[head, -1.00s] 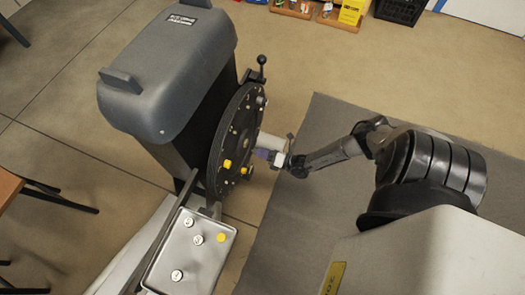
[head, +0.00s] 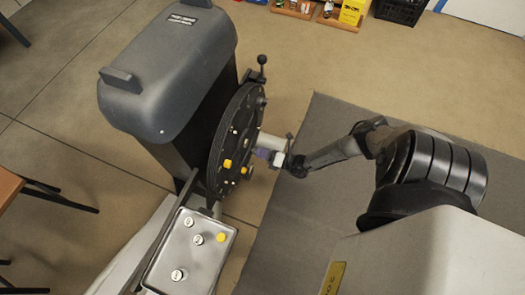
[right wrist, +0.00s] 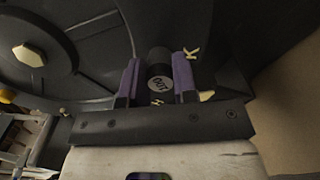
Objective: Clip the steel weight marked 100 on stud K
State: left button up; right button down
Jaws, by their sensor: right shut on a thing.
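My right gripper (head: 264,155) is at the face of the black disc (head: 216,150). In the right wrist view its purple-padded fingers (right wrist: 158,82) are shut on a dark cylinder with a round grey label (right wrist: 160,84), seemingly reading "OUT". A pale letter K (right wrist: 192,53) is just right of the right finger; I cannot make out its stud. Several round steel weights, one of them here (head: 188,222), lie in the metal tray (head: 212,262); their marks are too small to read, so I cannot tell which is 100. My left gripper is out of view.
A yellow piece (head: 221,237) is also in the tray. A ball-ended lever (head: 262,60) stands at the top of the disc. The grey housing (head: 170,65) is behind it.

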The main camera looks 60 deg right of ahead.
jog(key=shift+w, duration=0.4)
dwell(0.4)
jog(key=c, duration=1.3)
grip_release()
jog(key=o, duration=0.3)
jog(key=shift+w, duration=0.2)
jog(key=shift+o, duration=1)
jog(key=shift+s, duration=0.1)
jog(key=shift+s, duration=0.1)
